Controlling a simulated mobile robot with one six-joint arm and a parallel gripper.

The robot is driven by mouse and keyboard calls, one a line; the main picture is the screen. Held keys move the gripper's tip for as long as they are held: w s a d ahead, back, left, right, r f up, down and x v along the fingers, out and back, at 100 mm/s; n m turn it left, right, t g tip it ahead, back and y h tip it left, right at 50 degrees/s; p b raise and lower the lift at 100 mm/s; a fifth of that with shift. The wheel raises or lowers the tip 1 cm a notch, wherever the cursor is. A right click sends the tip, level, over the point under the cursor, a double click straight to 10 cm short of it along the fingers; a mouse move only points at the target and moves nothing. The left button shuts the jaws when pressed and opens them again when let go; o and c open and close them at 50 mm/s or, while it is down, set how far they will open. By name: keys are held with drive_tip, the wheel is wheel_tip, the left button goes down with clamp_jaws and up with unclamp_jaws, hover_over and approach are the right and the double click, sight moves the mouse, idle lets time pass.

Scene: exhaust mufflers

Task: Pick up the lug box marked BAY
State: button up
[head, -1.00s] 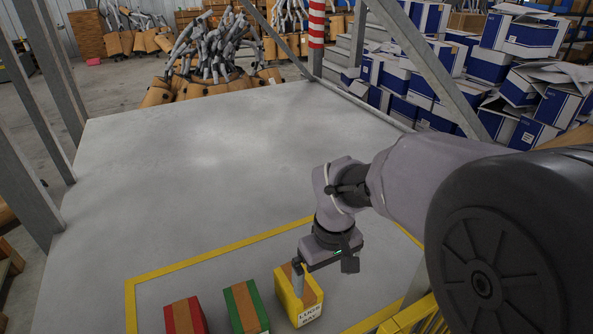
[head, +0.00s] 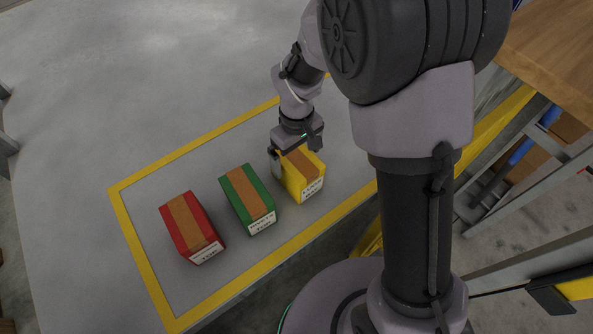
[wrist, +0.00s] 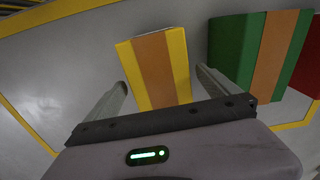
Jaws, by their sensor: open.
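The yellow lug box (head: 305,186) has a brown stripe over its top and a white end label that seems to read LUGS BAY. It stands at the right of a row of three boxes in the head view, and its top shows in the wrist view (wrist: 153,70). My gripper (head: 294,158) is over the far part of this box. In the wrist view the fingers (wrist: 162,80) are open, one on each side of the yellow box. The far end is partly hidden by my gripper.
A green box (head: 247,198) stands just left of the yellow one, and a red box (head: 191,228) is farther left. Both have brown stripes and white labels. A yellow border line (head: 140,258) frames the row on the grey table (head: 90,120). The table behind is clear.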

wheel_tip(320, 180, down, 4)
drive_tip(key=shift+b, duration=0.65)
drive_tip(key=shift+r, duration=0.15)
drive_tip(key=shift+c, duration=1.3)
drive_tip(key=shift+w, duration=0.1)
drive_tip(key=c, duration=1.9)
